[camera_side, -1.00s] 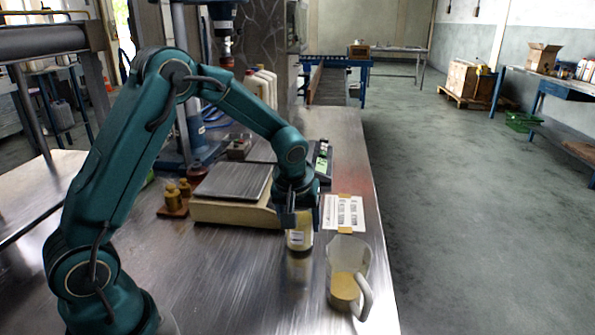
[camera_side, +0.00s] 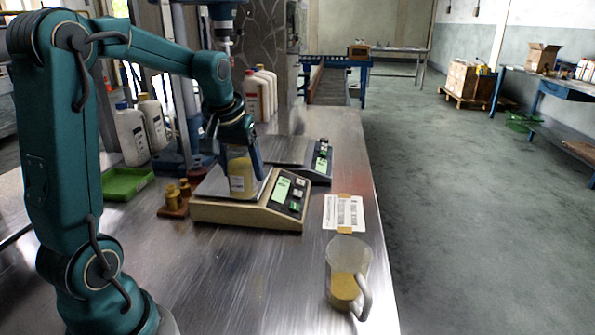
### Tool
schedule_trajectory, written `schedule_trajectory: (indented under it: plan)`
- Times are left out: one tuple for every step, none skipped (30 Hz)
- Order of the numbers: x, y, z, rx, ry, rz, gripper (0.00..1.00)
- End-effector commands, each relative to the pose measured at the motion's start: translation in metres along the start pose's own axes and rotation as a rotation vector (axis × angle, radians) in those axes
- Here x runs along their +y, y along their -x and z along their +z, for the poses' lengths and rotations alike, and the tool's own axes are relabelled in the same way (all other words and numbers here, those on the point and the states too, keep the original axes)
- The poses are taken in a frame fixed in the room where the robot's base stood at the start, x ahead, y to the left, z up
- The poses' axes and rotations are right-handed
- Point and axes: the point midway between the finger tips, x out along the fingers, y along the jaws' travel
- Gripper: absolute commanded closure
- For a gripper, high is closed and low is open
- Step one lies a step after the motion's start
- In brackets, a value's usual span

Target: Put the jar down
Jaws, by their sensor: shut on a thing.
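My gripper (camera_side: 240,144) points down and is shut on the jar (camera_side: 242,178). The jar is clear, with yellowish contents and a pale label, and stands upright. My fingers cover its upper part. The jar is at the pan (camera_side: 213,186) of the cream scale (camera_side: 235,213). I cannot tell whether its base touches the pan or hangs just above it. The scale's green display and buttons (camera_side: 288,192) face right and are uncovered.
A clear jug (camera_side: 347,262) with yellow liquid stands near the table's right edge, by a printed label sheet (camera_side: 344,212). A second, dark scale (camera_side: 318,165) is behind. Brass weights (camera_side: 178,192), a green tray (camera_side: 127,183) and white bottles (camera_side: 131,135) are left.

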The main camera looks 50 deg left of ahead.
Motion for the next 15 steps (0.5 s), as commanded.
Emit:
schedule_trajectory:
  plan:
    - [-0.001,0.004,-0.008,0.006,-0.003,0.001,0.95]
    - [-0.001,0.005,-0.013,0.006,-0.005,0.001,0.95]
    - [-0.003,0.008,-0.021,0.008,-0.005,0.001,0.95]
    - [-0.004,0.010,-0.026,0.008,-0.004,0.001,0.95]
    - [-0.005,0.011,-0.033,0.009,-0.005,0.001,0.95]
    - [-0.008,0.013,-0.041,0.010,-0.003,0.000,0.95]
    - [-0.010,0.015,-0.047,0.011,0.000,-0.001,0.95]
    - [-0.012,0.016,-0.053,0.011,0.002,-0.002,0.95]
    - [-0.015,0.017,-0.060,0.012,0.006,-0.003,0.95]
    - [-0.018,0.018,-0.066,0.013,0.010,-0.003,0.95]
    - [-0.021,0.018,-0.071,0.013,0.013,-0.004,0.95]
    - [-0.024,0.019,-0.077,0.014,0.017,-0.005,0.95]
    - [-0.027,0.018,-0.082,0.016,0.022,-0.006,0.95]
    - [-0.030,0.019,-0.086,0.016,0.027,-0.007,0.95]
    - [-0.034,0.018,-0.091,0.019,0.032,-0.008,0.95]
